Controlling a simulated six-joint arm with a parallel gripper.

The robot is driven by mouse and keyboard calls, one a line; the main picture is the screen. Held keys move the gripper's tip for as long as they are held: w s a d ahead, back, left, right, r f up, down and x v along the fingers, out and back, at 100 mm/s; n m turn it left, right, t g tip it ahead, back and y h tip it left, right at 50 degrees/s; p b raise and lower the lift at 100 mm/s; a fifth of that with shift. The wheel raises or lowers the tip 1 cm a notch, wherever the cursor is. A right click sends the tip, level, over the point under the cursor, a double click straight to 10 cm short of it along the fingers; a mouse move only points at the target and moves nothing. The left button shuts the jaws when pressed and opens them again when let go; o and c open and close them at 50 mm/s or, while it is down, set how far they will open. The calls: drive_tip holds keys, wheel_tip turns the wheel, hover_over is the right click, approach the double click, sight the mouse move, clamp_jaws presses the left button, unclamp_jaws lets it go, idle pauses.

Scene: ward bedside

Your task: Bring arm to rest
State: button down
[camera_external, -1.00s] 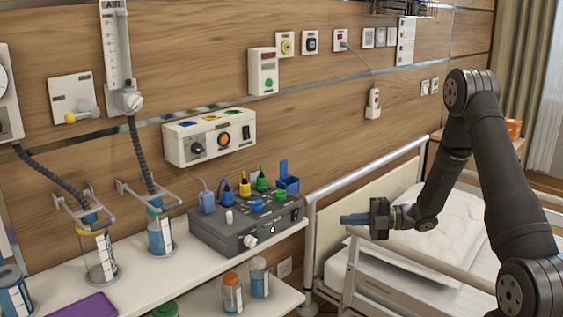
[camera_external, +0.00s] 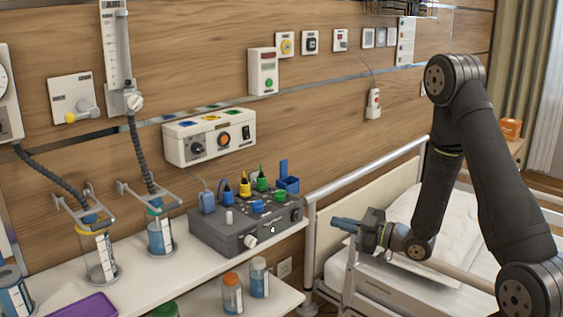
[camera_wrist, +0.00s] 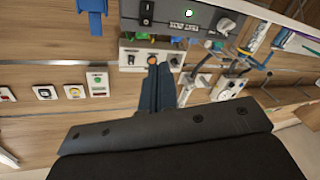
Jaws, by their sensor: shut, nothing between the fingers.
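My gripper (camera_external: 336,223) is in the external view at centre right, in front of the bed. Its blue fingers point left toward the grey test box (camera_external: 240,230) and are shut with nothing between them. A clear gap separates the fingertips from the box. In the wrist view the gripper (camera_wrist: 154,66) shows as two blue fingers side by side, with the grey test box (camera_wrist: 172,17) beyond at the top. My arm is bent, its elbow raised at the right of the external view.
The test box stands on a white shelf (camera_external: 180,268) with jars. A bed rail (camera_external: 372,172) and the bed (camera_external: 477,228) lie below and behind my arm. A lower shelf holds an orange-capped bottle (camera_external: 232,294).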

drive_tip(key=s+d+m+t+h, duration=0.3)
drive_tip(key=s+m+h, duration=0.1)
drive_tip(key=m, duration=0.5)
drive_tip(key=shift+n, duration=0.3)
drive_tip(key=shift+f+x, duration=0.15)
drive_tip(key=shift+x, duration=1.2)
drive_tip(key=shift+f+x, duration=0.2)
drive_tip(key=shift+x, duration=1.1)
drive_tip(key=shift+s+a, duration=0.15)
